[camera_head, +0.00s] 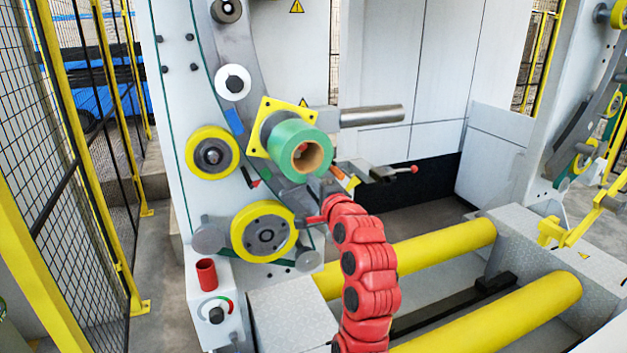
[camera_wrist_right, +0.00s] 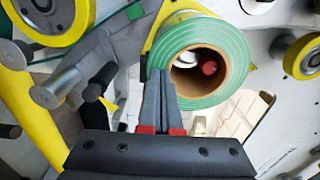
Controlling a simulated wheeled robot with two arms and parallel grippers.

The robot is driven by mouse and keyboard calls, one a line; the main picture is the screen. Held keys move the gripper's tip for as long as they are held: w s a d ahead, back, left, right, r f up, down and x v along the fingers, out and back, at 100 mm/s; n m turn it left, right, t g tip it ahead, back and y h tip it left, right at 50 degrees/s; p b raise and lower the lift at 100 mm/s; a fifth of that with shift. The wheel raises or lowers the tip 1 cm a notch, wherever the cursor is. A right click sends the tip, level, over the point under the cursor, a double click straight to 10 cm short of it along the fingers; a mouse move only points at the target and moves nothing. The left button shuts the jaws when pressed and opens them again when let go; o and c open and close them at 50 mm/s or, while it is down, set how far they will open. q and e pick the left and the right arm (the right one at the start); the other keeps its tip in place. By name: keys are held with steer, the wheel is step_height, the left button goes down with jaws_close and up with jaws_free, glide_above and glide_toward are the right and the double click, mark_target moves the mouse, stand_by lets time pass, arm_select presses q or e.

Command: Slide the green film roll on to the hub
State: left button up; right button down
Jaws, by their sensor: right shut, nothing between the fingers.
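The green film roll (camera_head: 291,134) has a brown cardboard core and sits in front of a yellow square plate (camera_head: 270,108) on the machine's upright panel. It also shows in the right wrist view (camera_wrist_right: 222,50), where a red knob (camera_wrist_right: 209,67) is visible inside the core. A grey cylindrical part lies between roll and plate; how far the hub reaches into the core is hidden. My right gripper (camera_head: 322,184) is just below the roll. In the right wrist view its shut, empty fingers (camera_wrist_right: 160,76) overlap the roll's lower-left edge; contact is unclear. My left gripper is out of view.
Yellow wheels (camera_head: 213,153) and a larger yellow-rimmed disc (camera_head: 264,232) are on the panel. Yellow rollers (camera_head: 440,245) lie low at the right; mesh fencing stands left.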

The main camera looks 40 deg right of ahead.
mark_target(304, 167)
steer(key=x, duration=0.5)
steer(key=shift+w+r+b, duration=0.15)
steer(key=shift+b, duration=0.2)
steer(key=shift+w+r, duration=0.15)
steer(key=shift+w, duration=0.35)
